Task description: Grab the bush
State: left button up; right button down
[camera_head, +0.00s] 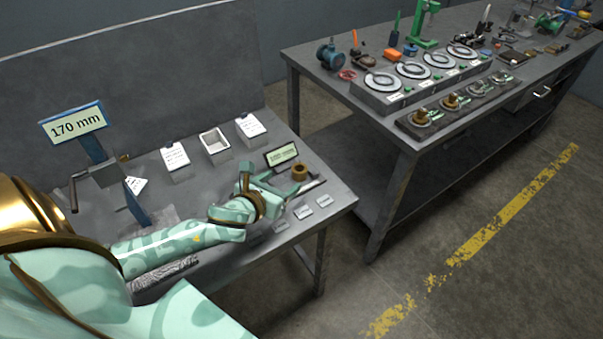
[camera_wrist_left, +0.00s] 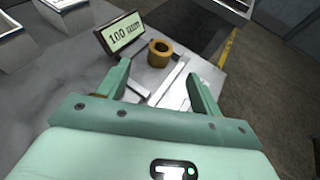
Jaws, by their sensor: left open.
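The bush is a short brass-coloured ring (camera_head: 299,171) with a dark bore, standing near the right end of the grey near table. It also shows in the left wrist view (camera_wrist_left: 160,52), upright, beyond my fingertips. My left gripper (camera_head: 274,185) is open and empty, low over the table, just to the left of the bush. In the left wrist view its two fingers (camera_wrist_left: 160,80) are spread wide, with the bush ahead of the gap between them and apart from both. My right gripper is not in view.
A small display sign (camera_head: 282,155) stands close behind the bush. Flat metal bars (camera_wrist_left: 170,82) lie before it. White labelled trays (camera_head: 215,143) line the back; several small cards lie at the front edge. A second bench (camera_head: 400,140) with dials stands to the right.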

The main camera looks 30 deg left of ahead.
aim_at(297, 171)
pick_arm(q)
jog(key=x, duration=0.3)
jog(key=shift+b, duration=0.3)
jog(key=b+x, duration=0.2)
jog(key=x, duration=0.3)
jog(key=shift+w+d+f, duration=0.1)
jog(key=shift+w, duration=0.2)
jog(key=shift+s, duration=0.1)
jog(key=c, duration=1.2)
